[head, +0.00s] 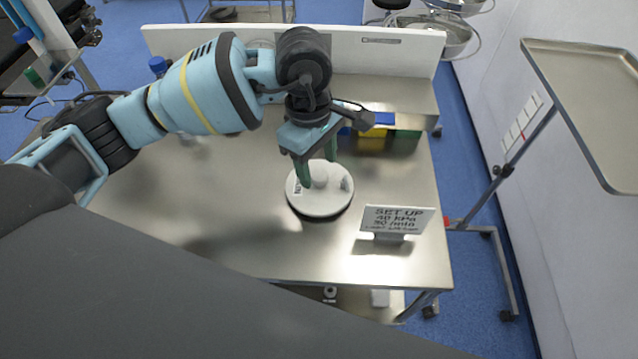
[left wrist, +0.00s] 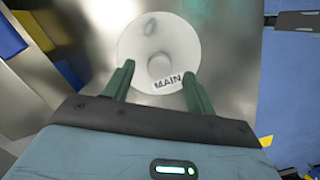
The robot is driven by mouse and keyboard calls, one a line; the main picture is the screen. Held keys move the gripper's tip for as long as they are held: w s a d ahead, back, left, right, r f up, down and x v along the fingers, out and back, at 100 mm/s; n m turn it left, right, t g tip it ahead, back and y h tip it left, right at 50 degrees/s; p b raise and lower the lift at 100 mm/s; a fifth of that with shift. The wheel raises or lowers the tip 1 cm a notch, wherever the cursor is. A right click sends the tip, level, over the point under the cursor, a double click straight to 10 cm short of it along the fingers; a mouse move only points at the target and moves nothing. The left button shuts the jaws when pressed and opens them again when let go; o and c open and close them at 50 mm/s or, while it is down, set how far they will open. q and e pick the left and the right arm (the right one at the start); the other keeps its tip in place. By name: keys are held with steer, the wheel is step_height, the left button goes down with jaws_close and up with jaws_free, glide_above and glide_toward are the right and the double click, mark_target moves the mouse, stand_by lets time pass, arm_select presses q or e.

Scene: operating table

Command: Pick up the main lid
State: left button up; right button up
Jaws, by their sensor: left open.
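The main lid (head: 322,204) is a round white disc with a raised knob in its middle, on the metal table. It also shows in the left wrist view (left wrist: 185,45), with the word MAIN near its edge and a small raised part on the far side. My left gripper (head: 317,175) is open above the lid, its green fingers pointing down on either side of the knob. In the left wrist view the fingertips appear over the lid's near edge. I cannot tell whether they touch it. My right gripper is not in view.
The steel table (head: 235,225) is clear at front left. A tray on a stand (head: 590,100) is at the right.

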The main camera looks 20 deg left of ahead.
arm_select(q)
steer(key=shift+d+f, duration=0.1)
steer(key=shift+f, duration=0.9)
jaws_close()
